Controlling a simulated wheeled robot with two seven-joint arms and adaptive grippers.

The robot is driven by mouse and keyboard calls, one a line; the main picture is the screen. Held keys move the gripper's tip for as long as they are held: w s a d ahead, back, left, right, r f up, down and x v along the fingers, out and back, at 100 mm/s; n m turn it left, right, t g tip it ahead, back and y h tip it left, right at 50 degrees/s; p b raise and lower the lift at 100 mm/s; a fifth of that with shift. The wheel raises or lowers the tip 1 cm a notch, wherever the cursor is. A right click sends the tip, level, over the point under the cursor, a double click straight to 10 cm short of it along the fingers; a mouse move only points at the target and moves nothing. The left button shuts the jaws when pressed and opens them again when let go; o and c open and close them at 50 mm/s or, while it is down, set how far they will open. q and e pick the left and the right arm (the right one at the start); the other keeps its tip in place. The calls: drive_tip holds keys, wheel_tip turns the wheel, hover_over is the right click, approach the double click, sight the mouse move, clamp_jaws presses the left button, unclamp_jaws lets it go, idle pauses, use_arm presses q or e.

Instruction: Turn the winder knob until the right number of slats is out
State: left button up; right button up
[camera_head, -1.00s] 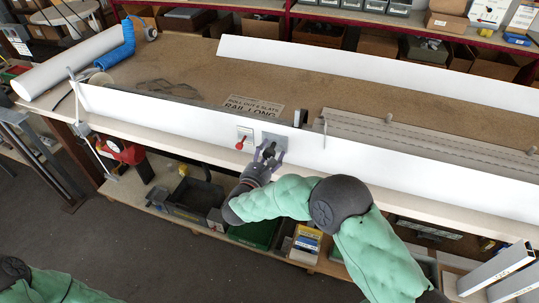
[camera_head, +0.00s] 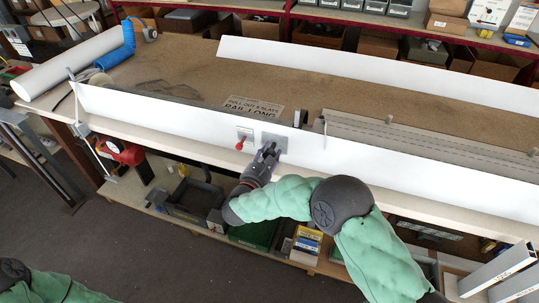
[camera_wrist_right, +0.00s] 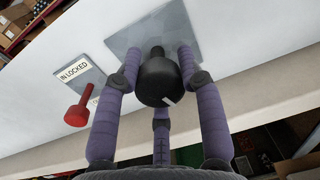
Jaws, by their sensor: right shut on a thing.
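The winder knob (camera_wrist_right: 165,82) is black and round with a white mark near its edge. It sits in front of a grey plate (camera_head: 288,142) on the white front board. My right gripper (camera_head: 268,152) is shut on the knob; in the right wrist view its purple fingers (camera_wrist_right: 160,85) stand around it. In the head view the fingers mostly hide the knob. Grey slats (camera_head: 420,146) lie flat on the bench at the right. A printed sign (camera_head: 253,106) about rolling out slats lies on the brown bench top. My left gripper is out of view.
A red knob (camera_head: 240,146) on a plate labelled "IN LOCKED" (camera_wrist_right: 74,70) is just left of the winder. The long white board (camera_head: 180,119) runs along the bench front. A shelf with bins (camera_head: 195,200) is below. A white roll (camera_head: 70,65) lies at the back left.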

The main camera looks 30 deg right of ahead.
drive_tip(key=n+b, duration=0.1)
drive_tip(key=n, duration=0.3)
drive_tip(key=n+b, duration=0.1)
drive_tip(key=n, duration=0.3)
drive_tip(key=shift+t, duration=0.3)
drive_tip(key=n, duration=0.4)
drive_tip(key=shift+n, duration=0.4)
drive_tip(key=n+p, duration=0.1)
drive_tip(key=n, duration=0.3)
drive_tip(key=shift+t, duration=0.3)
drive_tip(key=n+p, duration=0.1)
drive_tip(key=n, duration=0.3)
drive_tip(key=shift+n+y+p, duration=0.3)
drive_tip(key=shift+p, duration=0.1)
drive_tip(key=n+p, duration=0.2)
drive_tip(key=n, duration=0.2)
drive_tip(key=shift+n+t, duration=0.3)
drive_tip(key=shift+n, duration=0.1)
drive_tip(key=n+p, duration=0.2)
drive_tip(key=n, duration=0.2)
drive_tip(key=shift+n+y+p, duration=0.3)
drive_tip(key=shift+n+y, duration=0.1)
drive_tip(key=shift+n+p, duration=1.05)
drive_tip(key=shift+n, duration=0.85)
drive_tip(key=shift+f, duration=0.1)
